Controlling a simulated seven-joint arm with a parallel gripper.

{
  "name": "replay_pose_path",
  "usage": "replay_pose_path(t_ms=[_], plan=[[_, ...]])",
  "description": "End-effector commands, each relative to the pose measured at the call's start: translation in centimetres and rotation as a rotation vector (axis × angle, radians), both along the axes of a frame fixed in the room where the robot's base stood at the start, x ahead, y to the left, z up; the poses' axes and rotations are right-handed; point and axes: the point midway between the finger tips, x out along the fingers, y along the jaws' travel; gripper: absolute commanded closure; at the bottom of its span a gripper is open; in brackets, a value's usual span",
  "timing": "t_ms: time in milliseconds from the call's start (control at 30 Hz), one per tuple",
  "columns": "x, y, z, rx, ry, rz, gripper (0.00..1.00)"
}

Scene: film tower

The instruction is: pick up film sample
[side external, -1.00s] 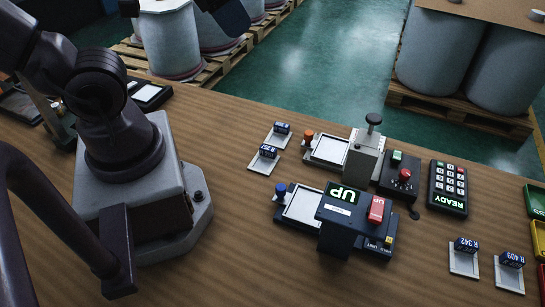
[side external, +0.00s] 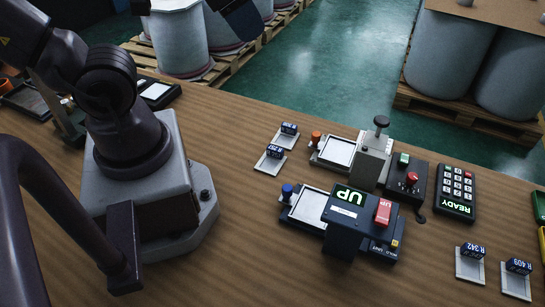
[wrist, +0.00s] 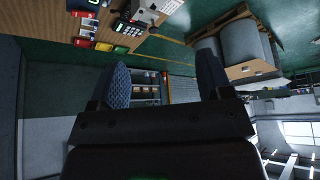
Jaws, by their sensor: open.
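Small light plates, each with a dark blue labelled block, lie on the wooden table. I cannot tell which is the film sample. Two are left of the instruments: a nearer plate (side external: 268,165) and a farther plate (side external: 286,140). Two more are at the lower right, one labelled R 342 (side external: 470,268) and one labelled R 409 (side external: 515,283). My gripper (wrist: 164,65) shows in the wrist view with its two padded fingers wide apart and nothing between them. It points past the table toward the room, away from the plates. I cannot make it out in the side view.
A device lit UP (side external: 345,220), a stamp-like press (side external: 373,155), a red-and-green button box (side external: 405,182) and a keypad reading READY (side external: 456,192) crowd the middle right. Coloured trays show at the right edge. The front table area is clear. Large drums (side external: 458,60) stand on pallets beyond.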

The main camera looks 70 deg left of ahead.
Motion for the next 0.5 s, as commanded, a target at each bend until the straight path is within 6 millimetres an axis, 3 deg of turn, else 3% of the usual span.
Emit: replay_pose_path(t_ms=[167,500], plan=[[0.6,0.6,-2.1,-0.004,0.107,0.029,0.28],[3.6,3.3,-11.9,-0.083,0.451,0.255,0.28]])
